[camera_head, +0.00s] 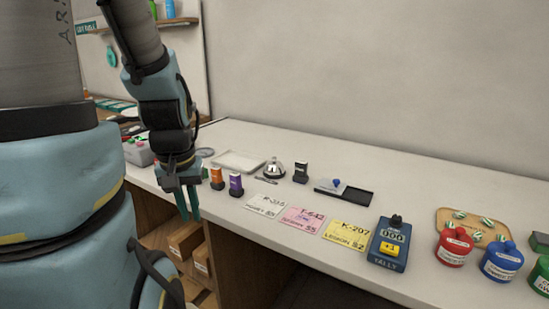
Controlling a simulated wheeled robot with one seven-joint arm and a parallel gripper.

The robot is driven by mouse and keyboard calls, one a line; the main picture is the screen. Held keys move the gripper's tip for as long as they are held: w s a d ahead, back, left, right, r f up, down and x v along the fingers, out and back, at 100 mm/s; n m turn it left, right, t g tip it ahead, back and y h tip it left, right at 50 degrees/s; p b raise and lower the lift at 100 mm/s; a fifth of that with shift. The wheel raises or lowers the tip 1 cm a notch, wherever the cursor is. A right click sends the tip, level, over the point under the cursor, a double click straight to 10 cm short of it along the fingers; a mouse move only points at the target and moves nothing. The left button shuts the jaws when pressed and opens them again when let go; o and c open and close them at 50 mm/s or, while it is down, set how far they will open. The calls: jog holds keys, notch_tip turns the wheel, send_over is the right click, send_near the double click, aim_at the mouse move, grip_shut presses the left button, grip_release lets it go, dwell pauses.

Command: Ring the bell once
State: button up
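The silver call bell (274,169) with a dark base stands on the white counter (330,165), toward the back and left of the picture's middle. My gripper (189,216) hangs with its teal fingers pointing down at the counter's front edge, left of the bell and nearer to me. A narrow gap shows between the fingers, and nothing is seen between them. The gripper is well apart from the bell.
A black item (300,172) stands right of the bell, and a tray (240,161) lies behind left. Cards, a tally counter (388,245) and colored jars (453,246) line the front right.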

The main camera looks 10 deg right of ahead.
grip_shut()
dwell(1.2)
